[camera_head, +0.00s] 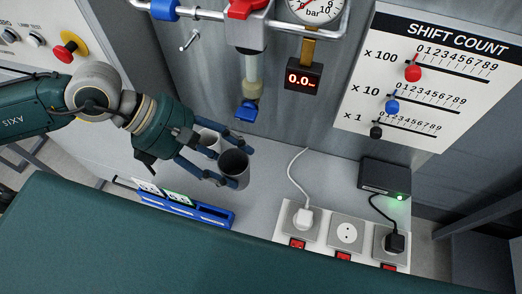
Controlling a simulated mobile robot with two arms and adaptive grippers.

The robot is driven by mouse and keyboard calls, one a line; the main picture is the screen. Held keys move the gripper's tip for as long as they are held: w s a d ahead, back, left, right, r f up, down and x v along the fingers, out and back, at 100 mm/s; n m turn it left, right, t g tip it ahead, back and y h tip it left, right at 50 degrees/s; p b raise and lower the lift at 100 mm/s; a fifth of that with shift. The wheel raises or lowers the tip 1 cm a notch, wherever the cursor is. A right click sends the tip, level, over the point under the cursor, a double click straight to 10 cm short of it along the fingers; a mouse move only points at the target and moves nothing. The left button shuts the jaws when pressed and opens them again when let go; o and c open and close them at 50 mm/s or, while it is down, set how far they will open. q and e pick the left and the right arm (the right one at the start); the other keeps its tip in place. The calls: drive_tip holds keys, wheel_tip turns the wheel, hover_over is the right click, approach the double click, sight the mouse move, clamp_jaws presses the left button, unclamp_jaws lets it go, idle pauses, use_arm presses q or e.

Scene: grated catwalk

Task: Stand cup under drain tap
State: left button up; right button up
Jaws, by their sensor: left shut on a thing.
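My left gripper (221,167) comes in from the left and is shut on a dark grey cup (234,170). The cup is roughly upright with its open mouth facing up. The drain tap (247,110), with a blue handle, hangs below a clear tube on the back panel. In the picture the cup is below and slightly left of the tap. I cannot tell whether the cup touches the bench. My right gripper is not in view.
A blue rack with cards (205,216) lies in front of the cup. To the right are a socket strip (346,235) with plugs and cables, and a black box (385,177) with a green light. A small red-digit display (303,79) hangs right of the tap. Some bench (268,165) right of the cup is clear.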

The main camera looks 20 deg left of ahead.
sight(221, 167)
use_arm(q)
wheel_tip(221, 167, down, 5)
drive_tip(key=shift+r+p, duration=0.2)
drive_tip(key=shift+p, duration=0.2)
wheel_tip(221, 167, down, 7)
drive_tip(key=shift+f+p, duration=0.15)
drive_tip(key=shift+p, duration=0.45)
drive_tip(key=w+p, duration=0.3)
drive_tip(key=w, duration=0.6)
drive_tip(key=shift+w+d, duration=0.1)
drive_tip(key=shift+d, duration=0.05)
drive_tip(key=shift+w, duration=0.6)
drive_tip(key=w+p, duration=0.1)
drive_tip(key=w, duration=0.1)
drive_tip(key=shift+w+d, duration=0.1)
drive_tip(key=shift+w, duration=0.25)
drive_tip(key=shift+f+p, duration=0.3)
drive_tip(key=shift+p, duration=0.3)
drive_tip(key=shift+f, duration=0.35)
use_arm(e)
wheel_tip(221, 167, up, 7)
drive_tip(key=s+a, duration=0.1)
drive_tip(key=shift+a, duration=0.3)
use_arm(q)
drive_tip(key=shift+s, duration=0.1)
